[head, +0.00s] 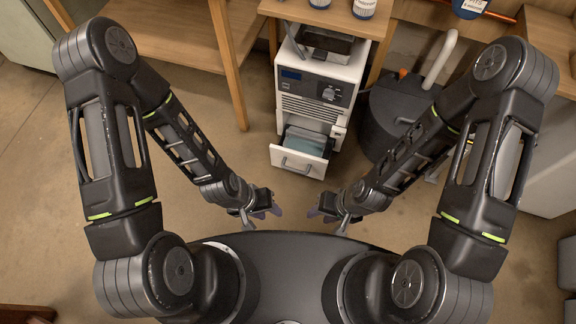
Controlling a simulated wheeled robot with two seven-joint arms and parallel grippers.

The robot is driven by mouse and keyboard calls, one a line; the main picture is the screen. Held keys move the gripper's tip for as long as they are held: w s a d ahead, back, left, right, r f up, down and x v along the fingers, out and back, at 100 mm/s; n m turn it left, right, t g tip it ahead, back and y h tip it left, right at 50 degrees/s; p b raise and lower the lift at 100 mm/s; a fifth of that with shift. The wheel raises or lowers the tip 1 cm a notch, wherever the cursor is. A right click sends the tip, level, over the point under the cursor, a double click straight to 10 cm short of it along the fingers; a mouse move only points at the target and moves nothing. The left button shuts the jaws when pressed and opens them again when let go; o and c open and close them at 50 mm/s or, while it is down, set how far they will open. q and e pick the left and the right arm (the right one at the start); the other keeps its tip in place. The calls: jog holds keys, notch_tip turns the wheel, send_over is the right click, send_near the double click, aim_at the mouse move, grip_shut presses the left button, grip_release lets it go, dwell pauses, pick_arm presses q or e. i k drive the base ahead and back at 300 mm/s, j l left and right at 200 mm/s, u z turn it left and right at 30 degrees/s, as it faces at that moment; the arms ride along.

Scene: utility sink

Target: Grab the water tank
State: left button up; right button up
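A white appliance (318,85) with a dark control panel stands on the floor ahead of me. At its bottom front, a white drawer-like tank (301,161) is pulled partly out. It has a handle on its front face and a bluish-grey inside, and it looks like the water tank. My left gripper (266,209) is in front of the tank, a little left of it, and apart from it. My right gripper (326,211) is in front and a little right, also apart. Both look empty; their fingers are too small to tell open from shut.
A dark round container (393,120) with a pale pipe (440,60) stands right of the appliance. A wooden shelf (180,30) is at the left, and a wooden counter (335,17) with bottles is above the appliance. The floor between my grippers and the tank is clear.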

aim_at(296, 139)
jog(key=i+l+z, duration=0.35)
jog(key=l, duration=0.15)
jog(key=i+l+z, duration=0.35)
jog(key=i+l, duration=0.05)
